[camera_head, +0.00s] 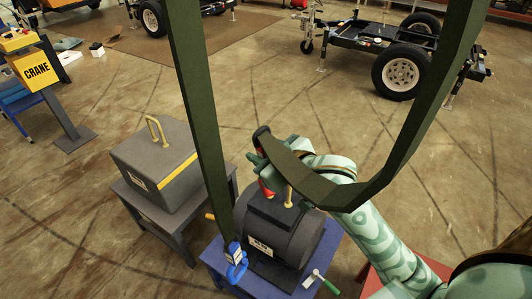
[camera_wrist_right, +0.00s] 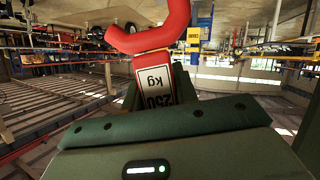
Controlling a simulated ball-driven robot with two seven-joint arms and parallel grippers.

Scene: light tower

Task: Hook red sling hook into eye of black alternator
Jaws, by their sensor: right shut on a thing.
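The black alternator (camera_head: 276,232) sits on a blue stand, with a yellow eye (camera_head: 289,198) on its top. The red sling hook (camera_head: 267,187) hangs just left of this eye, partly hidden by my right gripper; I cannot tell whether they touch. My right gripper (camera_head: 262,168) is shut on the red hook above the alternator. In the right wrist view the red hook (camera_wrist_right: 150,38) curves open above its white "250 kg" label (camera_wrist_right: 154,80). The green sling (camera_head: 325,190) loops close in front of my right arm. My left gripper is out of view.
A blue hook (camera_head: 236,265) hangs on the left sling leg (camera_head: 207,130), in front of the alternator's left side. A grey box (camera_head: 158,165) with a yellow handle stands on a table to the left. The blue stand (camera_head: 215,257) holds a green-handled tool (camera_head: 320,280).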

